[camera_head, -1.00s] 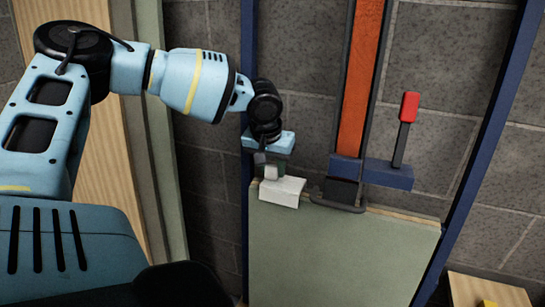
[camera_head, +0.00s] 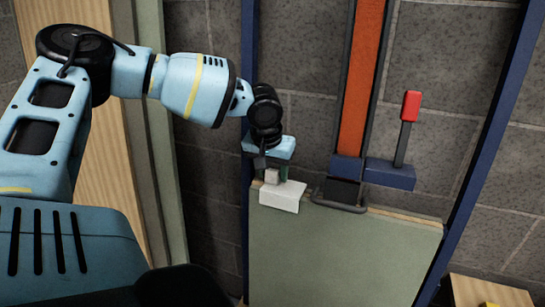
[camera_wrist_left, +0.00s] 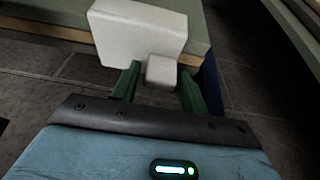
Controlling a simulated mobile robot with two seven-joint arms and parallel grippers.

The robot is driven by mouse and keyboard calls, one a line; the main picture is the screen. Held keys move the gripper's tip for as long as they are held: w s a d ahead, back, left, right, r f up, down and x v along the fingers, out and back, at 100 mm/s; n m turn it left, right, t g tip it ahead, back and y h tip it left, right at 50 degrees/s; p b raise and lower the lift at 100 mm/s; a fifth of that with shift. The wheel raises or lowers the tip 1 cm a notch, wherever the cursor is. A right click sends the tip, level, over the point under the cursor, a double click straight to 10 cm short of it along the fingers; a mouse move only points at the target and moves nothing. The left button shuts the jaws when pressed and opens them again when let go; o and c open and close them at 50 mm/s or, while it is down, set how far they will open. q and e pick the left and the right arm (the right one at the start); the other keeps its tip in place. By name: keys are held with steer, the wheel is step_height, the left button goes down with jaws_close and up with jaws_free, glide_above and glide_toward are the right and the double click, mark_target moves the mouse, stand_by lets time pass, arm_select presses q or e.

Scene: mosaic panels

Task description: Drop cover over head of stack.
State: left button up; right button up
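The white cover (camera_head: 283,197), a block with a small square knob (camera_head: 271,176), sits at the left end of the top edge of the green upright panel stack (camera_head: 345,250). In the left wrist view the cover (camera_wrist_left: 135,30) is ahead of the fingers, its knob (camera_wrist_left: 161,72) between them. My left gripper (camera_head: 277,172) is just above the cover. Its green fingers (camera_wrist_left: 160,80) stand either side of the knob, with narrow gaps showing, so it looks open. The cover's underside and far side are hidden. My right gripper is out of view.
A blue clamp carriage (camera_head: 375,173) with a red-tipped lever (camera_head: 411,105) hangs on an orange rail (camera_head: 361,90), close right of the cover. Its grey hoop (camera_head: 340,206) is at the panel top. Blue posts flank the panel. A wooden block (camera_head: 490,292) stands lower right.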

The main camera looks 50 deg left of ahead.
mark_target(269, 187)
arm_select(q)
steer(key=shift+o, duration=1.2)
steer(key=v, duration=0.6)
steer(key=shift+r+p, duration=0.25)
steer(key=shift+p, duration=0.1)
steer(key=shift+s+d+r, duration=0.1)
steer(key=shift+s+r, duration=0.15)
steer(key=shift+r, duration=0.35)
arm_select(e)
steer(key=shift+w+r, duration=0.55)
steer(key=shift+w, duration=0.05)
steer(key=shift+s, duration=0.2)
